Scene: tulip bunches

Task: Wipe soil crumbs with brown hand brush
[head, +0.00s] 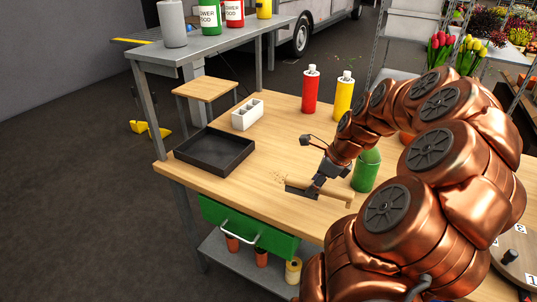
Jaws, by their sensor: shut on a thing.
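In the head view my gripper (318,185) is low over the wooden table (238,200), shut on the brown hand brush (335,195). The brush lies nearly level, with its dark head at the left and its brown handle pointing right. A few small brown soil crumbs (280,177) lie on the table just left of and behind the brush head. I cannot tell whether the bristles touch the tabletop, and part of the brush is hidden by my gripper.
A black tray (214,152) lies to the left, with a white divided holder (247,115) behind it. A green bottle (366,170) stands close right of my gripper. Red (310,92) and yellow (343,98) bottles stand behind. The table's front edge is near the brush.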

